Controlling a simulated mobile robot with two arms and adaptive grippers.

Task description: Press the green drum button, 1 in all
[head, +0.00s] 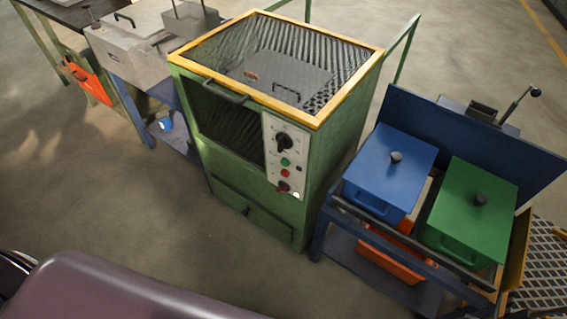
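A green cabinet (332,165) with a yellow-framed mesh top stands in the middle of the head view. A pale control panel (270,128) is on the right part of its front. On the panel is a small round green button (285,162), below a black rotary knob (284,142) and just above a red button (285,173). A red-and-black control (283,187) and a small white spot (296,195) sit lower on the panel. Nothing covers the green button. Whether it is pressed in cannot be told. Neither gripper is in view.
A blue bench (318,236) at right holds a blue lidded box (390,172) and a green lidded box (470,212), with orange bins below. A grey metal box (128,50) stands on a bench at left. The floor (110,200) before the cabinet is clear.

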